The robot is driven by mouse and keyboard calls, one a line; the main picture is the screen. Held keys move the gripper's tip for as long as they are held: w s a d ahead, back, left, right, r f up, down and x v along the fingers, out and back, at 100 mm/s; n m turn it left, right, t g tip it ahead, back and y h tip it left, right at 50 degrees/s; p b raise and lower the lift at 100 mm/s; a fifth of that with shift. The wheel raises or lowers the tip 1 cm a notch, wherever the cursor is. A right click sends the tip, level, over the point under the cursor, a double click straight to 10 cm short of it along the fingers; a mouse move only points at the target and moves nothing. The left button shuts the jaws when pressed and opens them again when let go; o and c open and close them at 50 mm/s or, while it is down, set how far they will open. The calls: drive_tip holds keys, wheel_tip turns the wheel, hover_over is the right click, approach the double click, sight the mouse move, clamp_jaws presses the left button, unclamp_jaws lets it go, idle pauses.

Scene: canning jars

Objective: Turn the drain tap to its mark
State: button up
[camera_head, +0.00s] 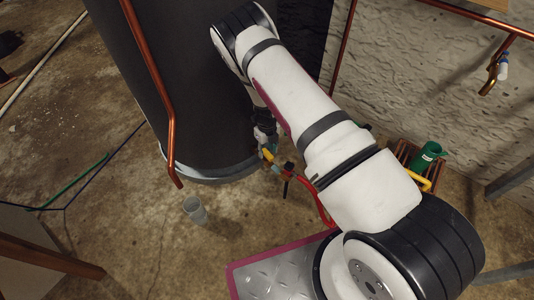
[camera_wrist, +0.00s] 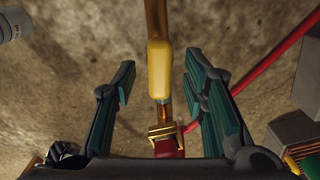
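The drain tap shows a yellow lever handle (camera_head: 268,154) at the foot of the dark tank in the head view. In the wrist view the yellow handle (camera_wrist: 159,70) lies lengthwise along the picture's middle, with a brass fitting and a red part (camera_wrist: 166,140) below it. My gripper (camera_wrist: 160,82) is open, with one finger on each side of the handle and gaps on both sides. In the head view my gripper (camera_head: 265,138) is beside the tank's base, partly hidden by my arm. I cannot make out the tap's mark.
The dark tank (camera_head: 170,80) stands left of my gripper, with a copper pipe (camera_head: 150,75) down its front. A grey cup (camera_head: 195,210) stands on the floor. A red hose (camera_head: 322,205) runs right of the tap. A green bottle (camera_head: 428,155) is at the right.

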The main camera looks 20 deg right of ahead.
drive_tip(key=shift+f, duration=0.45)
clamp_jaws()
